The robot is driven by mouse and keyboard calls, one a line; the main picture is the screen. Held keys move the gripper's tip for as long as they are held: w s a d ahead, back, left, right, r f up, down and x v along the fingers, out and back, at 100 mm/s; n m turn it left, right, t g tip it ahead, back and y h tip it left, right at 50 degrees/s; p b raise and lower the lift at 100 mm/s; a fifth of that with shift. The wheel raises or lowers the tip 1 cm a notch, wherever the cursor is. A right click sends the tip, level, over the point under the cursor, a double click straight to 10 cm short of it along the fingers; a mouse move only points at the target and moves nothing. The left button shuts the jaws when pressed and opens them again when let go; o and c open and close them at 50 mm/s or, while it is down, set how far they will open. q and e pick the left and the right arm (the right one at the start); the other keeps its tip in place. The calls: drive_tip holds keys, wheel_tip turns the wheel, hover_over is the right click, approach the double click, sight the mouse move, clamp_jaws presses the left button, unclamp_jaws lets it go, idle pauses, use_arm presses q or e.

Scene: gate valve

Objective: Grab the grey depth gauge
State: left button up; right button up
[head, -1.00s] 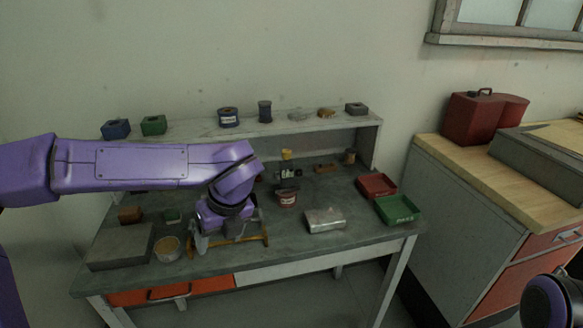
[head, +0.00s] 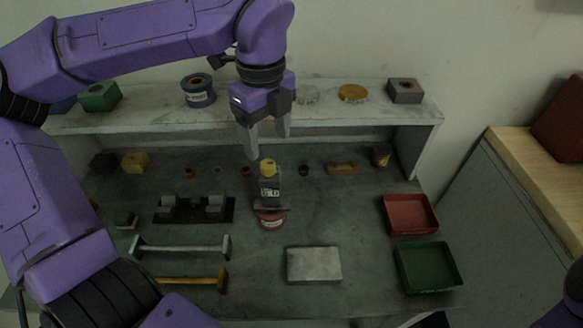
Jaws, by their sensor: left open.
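A small upright instrument with a grey body, a pale display and a yellow cap (head: 268,188) stands in the middle of the bench; I take it for the grey depth gauge. Its lower end is in front of or on a reddish tin (head: 271,221); I cannot tell which. My left gripper (head: 267,145) points down with its two fingers apart and empty. In the picture it is just above the yellow cap, with a gap between them. My right gripper is not seen; only a bit of purple arm shows at the lower right.
A red tray (head: 409,228) and a green tray (head: 457,275) are at the right. A pale metal block (head: 314,264) lies in front. A grey bar (head: 180,246) and a yellow bar (head: 190,281) lie left. Behind, a raised shelf (head: 330,108) carries several parts.

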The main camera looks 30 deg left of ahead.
sight(269, 177)
use_arm(q)
drive_tip(key=shift+s+d+f+p, duration=0.1)
drive_tip(key=shift+s+f+p, duration=0.05)
drive_tip(key=shift+f, duration=0.5)
drive_tip(key=shift+s+f+p, duration=0.15)
drive_tip(key=shift+f, duration=0.45)
wheel_tip(269, 177, down, 8)
drive_tip(key=shift+w+r+p, duration=0.15)
drive_tip(key=shift+r+p, duration=0.1)
drive_tip(key=shift+p, duration=0.9)
drive_tip(key=shift+f, duration=0.1)
drive_tip(key=shift+s, duration=0.5)
drive_tip(key=shift+c, duration=0.3)
drive_tip(key=shift+w, duration=0.1)
clamp_jaws()
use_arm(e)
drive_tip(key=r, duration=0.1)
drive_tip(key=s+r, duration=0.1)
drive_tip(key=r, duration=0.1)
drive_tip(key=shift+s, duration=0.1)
use_arm(q)
drive_tip(key=shift+r, duration=0.2)
